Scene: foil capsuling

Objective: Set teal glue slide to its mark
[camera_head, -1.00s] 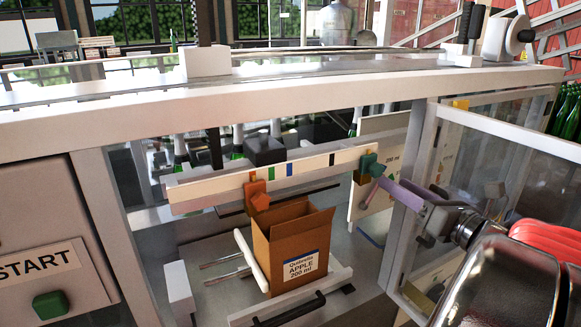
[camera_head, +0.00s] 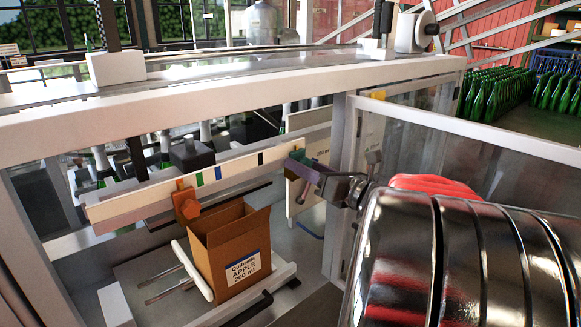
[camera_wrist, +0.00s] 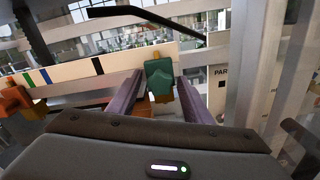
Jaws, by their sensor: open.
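The teal glue slide (camera_head: 294,160) sits at the right end of a pale rail (camera_head: 130,199). It also shows in the wrist view (camera_wrist: 159,82). The rail bears a green mark (camera_head: 199,180), a blue mark (camera_head: 218,173) and a black mark (camera_head: 261,158), all left of the teal slide. An orange slide (camera_head: 186,204) sits further left, just left of the green mark. My gripper (camera_head: 304,168) is at the teal slide. In the wrist view its two purple-grey fingers (camera_wrist: 160,92) are open, one on each side of the slide; I cannot tell whether they touch it.
An open cardboard box (camera_head: 232,258) stands below the rail. A clear door panel (camera_head: 470,185) stands open on the right, close to my arm. The machine's white top beam (camera_head: 200,118) runs above the rail. Dark blocks and bottles stand behind it.

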